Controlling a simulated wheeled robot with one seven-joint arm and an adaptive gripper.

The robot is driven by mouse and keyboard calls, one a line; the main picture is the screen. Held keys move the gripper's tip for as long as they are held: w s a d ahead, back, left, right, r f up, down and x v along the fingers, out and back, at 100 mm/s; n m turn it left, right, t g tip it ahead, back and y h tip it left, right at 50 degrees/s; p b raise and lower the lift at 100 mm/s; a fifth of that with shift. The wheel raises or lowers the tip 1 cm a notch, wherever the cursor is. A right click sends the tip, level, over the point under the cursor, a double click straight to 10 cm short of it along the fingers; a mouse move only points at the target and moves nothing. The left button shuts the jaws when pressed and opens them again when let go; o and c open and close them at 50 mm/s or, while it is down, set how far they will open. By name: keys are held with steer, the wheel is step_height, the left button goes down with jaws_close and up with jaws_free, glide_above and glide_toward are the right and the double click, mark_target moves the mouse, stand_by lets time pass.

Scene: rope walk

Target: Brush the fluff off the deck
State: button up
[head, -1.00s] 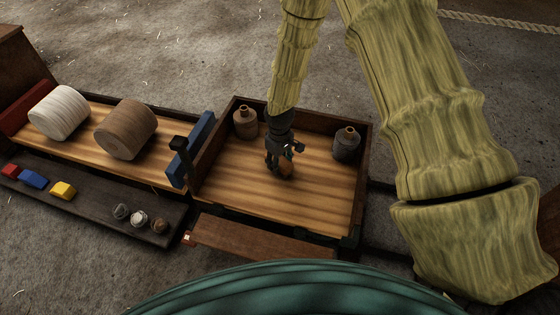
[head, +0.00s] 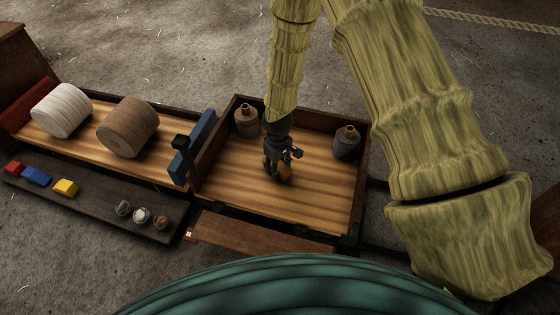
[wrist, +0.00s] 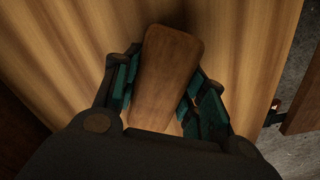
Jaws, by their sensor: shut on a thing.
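My gripper (head: 275,172) is over the right-hand tray's wooden deck (head: 315,200). In the wrist view, its green-padded fingers (wrist: 165,95) are shut on a brown wooden block (wrist: 165,65), likely the brush's back, which lies between them. In the head view the brush shows only as a small brown patch under the fingers. Bristles are hidden below the block, and I cannot tell whether they touch the deck. I cannot make out any fluff on the deck.
Two stoppered bottles, one brown (head: 246,122) and one dark (head: 346,142), stand at the tray's back corners. Two spools, white (head: 62,110) and brown (head: 127,127), lie on the left tray.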

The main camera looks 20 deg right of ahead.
steer(key=shift+s+a+r+p, duration=0.1)
steer(key=shift+s+a+p, duration=0.25)
steer(key=shift+s, duration=0.3)
steer(key=shift+a, duration=0.1)
steer(key=shift+p, duration=0.35)
steer(key=shift+w+d+p, duration=0.4)
steer(key=shift+w+d, duration=0.2)
steer(key=shift+w, duration=0.25)
steer(key=shift+w+d+p, duration=0.4)
steer(key=shift+w+d, duration=0.15)
steer(key=shift+w, duration=0.25)
steer(key=shift+r+p, duration=2.55)
steer(key=shift+r, duration=0.4)
